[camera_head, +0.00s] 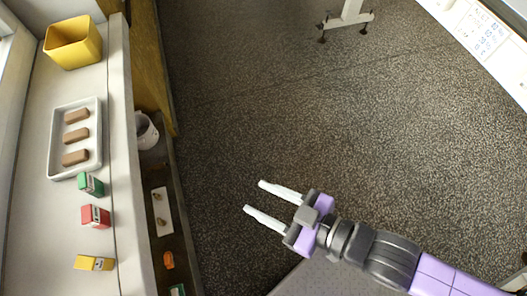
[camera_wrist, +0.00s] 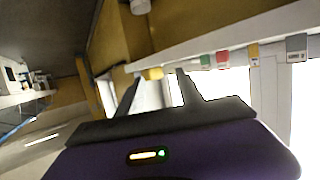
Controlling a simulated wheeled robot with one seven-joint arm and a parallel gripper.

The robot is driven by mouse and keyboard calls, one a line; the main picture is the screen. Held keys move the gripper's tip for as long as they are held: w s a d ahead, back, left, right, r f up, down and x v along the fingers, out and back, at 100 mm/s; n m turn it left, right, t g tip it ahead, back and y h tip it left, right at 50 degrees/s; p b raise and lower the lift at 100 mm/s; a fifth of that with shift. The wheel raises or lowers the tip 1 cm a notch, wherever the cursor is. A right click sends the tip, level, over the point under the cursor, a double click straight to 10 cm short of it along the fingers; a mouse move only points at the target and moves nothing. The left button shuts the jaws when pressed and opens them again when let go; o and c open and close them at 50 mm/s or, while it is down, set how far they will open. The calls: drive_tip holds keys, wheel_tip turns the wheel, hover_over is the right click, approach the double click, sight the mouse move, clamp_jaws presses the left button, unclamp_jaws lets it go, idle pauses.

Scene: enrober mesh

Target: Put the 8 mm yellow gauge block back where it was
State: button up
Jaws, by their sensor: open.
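The yellow gauge block (camera_head: 94,263) lies on the pale counter at the lower left of the head view, near the counter's front edge. A small yellow piece (camera_wrist: 253,52), seemingly the same block, shows in the wrist view between a red and a grey one. My gripper (camera_head: 254,196) is open and empty over the dark floor, to the right of the counter and well apart from the block. Its two fingers also show in the wrist view (camera_wrist: 158,82). Any size marking on the block is too small to read.
Red (camera_head: 96,217) and green (camera_head: 91,184) blocks stand farther along the counter (camera_head: 117,150). Beyond them are a grey tray (camera_head: 53,140) with brown bars and a yellow bin (camera_head: 73,43). A lower shelf holds a white cup (camera_head: 146,131) and small items. The floor is mostly clear.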

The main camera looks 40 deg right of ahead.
drive_tip(key=s+d+r+m+t+h, duration=0.1)
drive_tip(key=s+d+r+m+h, duration=0.2)
drive_tip(key=s+d, duration=0.4)
drive_tip(key=s+h, duration=0.1)
drive_tip(key=s, duration=0.1)
drive_tip(key=shift+s+d+r+m, duration=0.25)
drive_tip(key=shift+s+r+m, duration=0.1)
drive_tip(key=shift+s+m, duration=0.05)
idle(0.6)
